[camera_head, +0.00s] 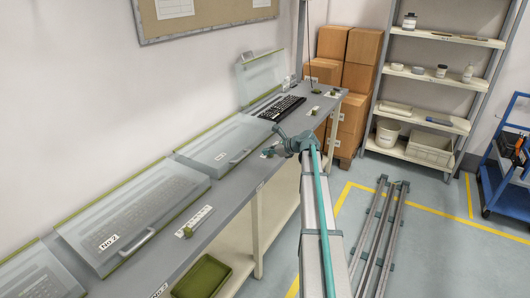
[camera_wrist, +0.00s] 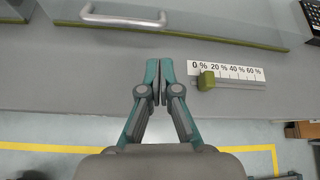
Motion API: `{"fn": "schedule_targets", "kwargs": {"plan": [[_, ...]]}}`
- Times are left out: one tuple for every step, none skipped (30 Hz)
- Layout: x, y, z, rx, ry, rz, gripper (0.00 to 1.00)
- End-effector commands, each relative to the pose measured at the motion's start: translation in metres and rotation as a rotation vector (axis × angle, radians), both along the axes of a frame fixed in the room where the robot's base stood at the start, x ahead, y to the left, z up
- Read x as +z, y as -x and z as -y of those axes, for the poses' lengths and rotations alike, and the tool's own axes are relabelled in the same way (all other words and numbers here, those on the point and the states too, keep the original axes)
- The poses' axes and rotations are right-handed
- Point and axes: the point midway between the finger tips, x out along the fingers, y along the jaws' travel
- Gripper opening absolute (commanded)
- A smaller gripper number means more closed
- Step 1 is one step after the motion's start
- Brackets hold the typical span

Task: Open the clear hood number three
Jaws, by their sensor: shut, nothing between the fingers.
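The third clear hood (camera_head: 222,140) along the bench is closed. Its number cannot be read. Its metal handle (camera_head: 240,157) is on the front part of the lid. In the wrist view the hood (camera_wrist: 205,15) fills the top, with the handle (camera_wrist: 122,19) at upper left. My gripper (camera_head: 272,150) is over the bench edge in front of this hood. In the wrist view my gripper (camera_wrist: 159,68) is shut and empty. Its fingertips point toward the hood, below and right of the handle in the picture, apart from it.
A slider with a green knob (camera_wrist: 207,80) and a percent scale is right of my fingers. Hood No 2 (camera_head: 135,215) is closed. The farthest hood (camera_head: 262,76) stands open by a black keyboard (camera_head: 282,107). Boxes (camera_head: 328,72) stand beyond the bench.

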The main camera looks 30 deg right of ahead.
Motion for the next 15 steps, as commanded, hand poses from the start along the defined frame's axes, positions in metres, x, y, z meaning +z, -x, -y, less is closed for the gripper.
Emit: {"fn": "schedule_targets", "kwargs": {"plan": [[-0.003,-0.007,-0.003,0.002,0.000,-0.002,0.00],[-0.005,-0.011,-0.004,0.002,0.001,-0.001,0.00],[-0.007,-0.016,-0.007,0.003,0.001,-0.001,0.00],[-0.010,-0.020,-0.009,0.003,0.001,-0.001,0.00],[-0.013,-0.024,-0.011,0.003,0.002,-0.001,0.00],[-0.017,-0.029,-0.013,0.003,0.001,-0.001,0.00],[-0.019,-0.033,-0.015,0.004,0.002,-0.001,0.00],[-0.021,-0.037,-0.017,0.003,0.002,-0.001,0.00],[-0.024,-0.042,-0.019,0.002,0.002,0.000,0.00],[-0.027,-0.046,-0.021,0.003,0.002,-0.001,0.00],[-0.029,-0.049,-0.023,0.003,0.003,-0.001,0.00],[-0.032,-0.052,-0.025,0.003,0.003,-0.001,0.00],[-0.034,-0.055,-0.026,0.003,0.003,-0.001,0.00],[-0.036,-0.057,-0.027,0.002,0.003,-0.001,0.00],[-0.037,-0.060,-0.028,0.001,0.003,0.000,0.00]]}}
